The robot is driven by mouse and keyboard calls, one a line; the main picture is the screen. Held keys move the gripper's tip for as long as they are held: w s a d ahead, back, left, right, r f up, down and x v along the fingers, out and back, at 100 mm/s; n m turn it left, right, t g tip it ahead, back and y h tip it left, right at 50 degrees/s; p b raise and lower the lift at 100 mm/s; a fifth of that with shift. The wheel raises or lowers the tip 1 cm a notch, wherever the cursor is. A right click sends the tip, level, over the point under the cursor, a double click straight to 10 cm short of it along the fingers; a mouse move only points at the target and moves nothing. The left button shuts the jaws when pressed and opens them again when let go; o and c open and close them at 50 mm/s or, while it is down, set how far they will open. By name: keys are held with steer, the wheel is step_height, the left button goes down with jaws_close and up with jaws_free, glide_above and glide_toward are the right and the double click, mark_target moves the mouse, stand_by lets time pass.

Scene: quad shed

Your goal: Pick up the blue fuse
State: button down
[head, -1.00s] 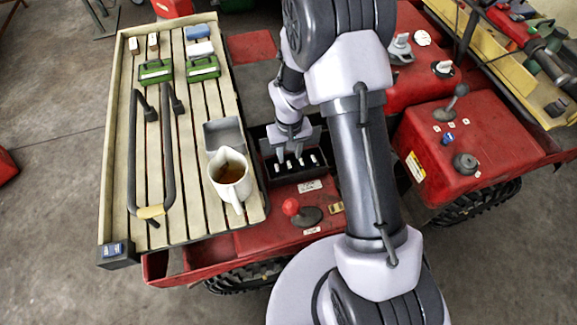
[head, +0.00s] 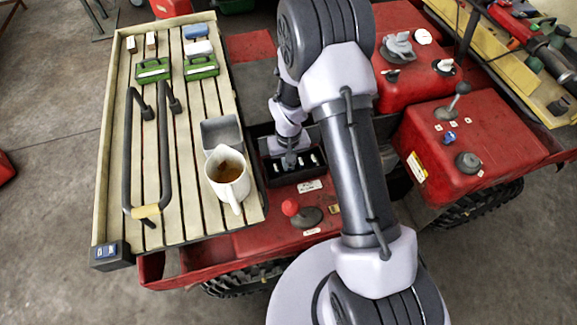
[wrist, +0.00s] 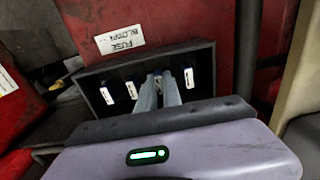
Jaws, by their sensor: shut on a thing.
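The black fuse block (wrist: 205,60) lies flat among red panels in the wrist view, with a row of white-labelled slots. It also shows in the head view (head: 270,175), beside the slatted rack. My gripper (wrist: 157,78) reaches down into the middle of the row, its two fingers close together and shut on a small fuse. The fingers hide most of that fuse, and its blue colour cannot be made out. In the head view my gripper (head: 289,165) is over the block. I cannot tell whether the fuse is still seated.
A white "FUSE BLOCK" label (wrist: 120,38) lies beside the block. In the head view, a white jug (head: 229,178) and a grey tray (head: 221,133) stand just left of the block. A red box (head: 478,130) stands to the right.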

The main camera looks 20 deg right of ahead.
steer(key=shift+r, duration=0.1)
step_height(320, 180, up, 10)
steer(key=p, duration=0.3)
